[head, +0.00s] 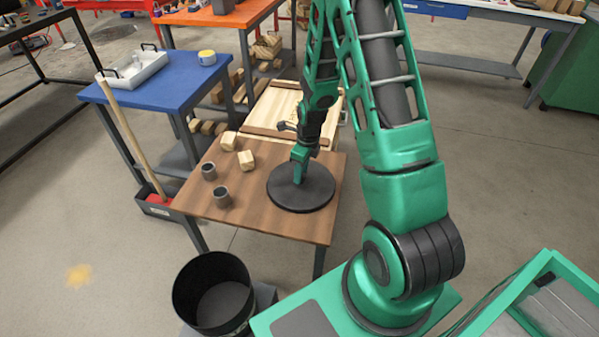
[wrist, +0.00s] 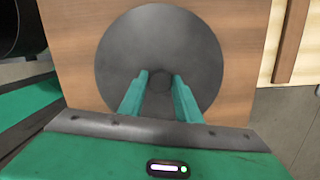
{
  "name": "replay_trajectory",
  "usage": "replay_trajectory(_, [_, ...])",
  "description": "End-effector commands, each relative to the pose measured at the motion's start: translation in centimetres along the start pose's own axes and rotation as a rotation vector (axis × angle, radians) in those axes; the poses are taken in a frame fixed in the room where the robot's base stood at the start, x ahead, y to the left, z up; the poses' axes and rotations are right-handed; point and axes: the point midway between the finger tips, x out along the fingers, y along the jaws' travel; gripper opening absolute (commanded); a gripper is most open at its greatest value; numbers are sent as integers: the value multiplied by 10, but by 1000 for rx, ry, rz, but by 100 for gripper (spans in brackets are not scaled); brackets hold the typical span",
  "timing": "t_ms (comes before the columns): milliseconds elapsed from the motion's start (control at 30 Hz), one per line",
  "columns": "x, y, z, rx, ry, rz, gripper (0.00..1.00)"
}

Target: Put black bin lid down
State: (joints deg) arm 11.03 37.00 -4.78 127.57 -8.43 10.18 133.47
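The black bin lid (head: 316,198) is a round dark disc. It appears to lie flat on the brown wooden table (head: 250,222), near its right side. My gripper (head: 299,173) points down at the lid's middle.
An open black bin (head: 213,292) stands in front of the table. A wooden crate (head: 275,110) lies behind. A blue table (head: 160,80) stands at the back left.

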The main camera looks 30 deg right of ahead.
Motion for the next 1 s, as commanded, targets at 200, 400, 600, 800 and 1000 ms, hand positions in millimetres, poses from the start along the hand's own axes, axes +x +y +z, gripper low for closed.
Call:
replay_trajectory(200, [0, 0, 0, 0, 0, 0, 47])
replay_trajectory(400, [-2, 0, 0, 0, -1, -1, 47])
replay_trajectory(600, [-22, -1, 1, 1, -3, -3, 47])
replay_trajectory(800, [-57, -1, 1, 1, -3, -3, 47])
replay_trajectory(1000, [-92, -1, 0, 1, -2, -2, 47])
